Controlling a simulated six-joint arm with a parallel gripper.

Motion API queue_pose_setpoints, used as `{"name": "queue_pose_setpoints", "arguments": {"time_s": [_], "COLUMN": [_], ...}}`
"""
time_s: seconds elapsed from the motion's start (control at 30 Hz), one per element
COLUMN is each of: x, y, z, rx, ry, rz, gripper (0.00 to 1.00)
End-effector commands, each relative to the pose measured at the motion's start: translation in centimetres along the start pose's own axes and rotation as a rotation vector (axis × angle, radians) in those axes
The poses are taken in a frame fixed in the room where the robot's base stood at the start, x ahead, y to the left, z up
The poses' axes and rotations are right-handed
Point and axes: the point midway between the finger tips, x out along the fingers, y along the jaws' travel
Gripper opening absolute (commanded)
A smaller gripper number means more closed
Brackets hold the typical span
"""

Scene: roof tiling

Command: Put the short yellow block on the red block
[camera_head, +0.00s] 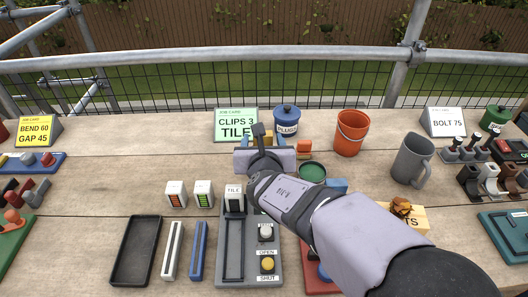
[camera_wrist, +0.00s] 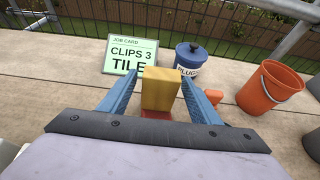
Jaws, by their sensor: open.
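The yellow block (camera_wrist: 161,88) stands between my gripper's two blue fingers in the wrist view. A strip of red (camera_wrist: 155,117) shows directly below its near face, seemingly the red block under it; most of that is hidden by my gripper's body. My gripper (camera_wrist: 160,78) is open, with one finger on each side of the yellow block; whether they touch it I cannot tell. In the head view my gripper (camera_head: 265,146) is over the back middle of the table and hides both blocks.
The "CLIPS 3 TILE" card (camera_head: 236,124) and blue lidded pot (camera_head: 287,121) stand just behind my gripper. An orange-red block (camera_head: 304,146), green-topped round tin (camera_head: 312,172), orange bucket (camera_head: 351,132) and grey jug (camera_head: 411,160) are to the right. A black tray (camera_head: 136,281) lies front left.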

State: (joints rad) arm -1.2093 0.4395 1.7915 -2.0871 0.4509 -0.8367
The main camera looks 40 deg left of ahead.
Motion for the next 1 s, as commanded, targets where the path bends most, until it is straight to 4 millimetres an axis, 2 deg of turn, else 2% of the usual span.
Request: {"name": "queue_pose_setpoints", "arguments": {"time_s": [0.4, 0.6, 0.8, 1.0], "x": [-6.7, -9.4, -10.8, -11.1], "y": [0.1, 0.1, 0.0, 0.0], "z": [0.1, 0.0, 0.0, -0.1], "rx": [0.000, 0.000, 0.000, 0.000], "ry": [-0.002, -0.001, 0.000, 0.000], "rz": [0.003, 0.001, 0.001, -0.001], "gripper": [0.57, 0.57, 0.57, 0.57]}}
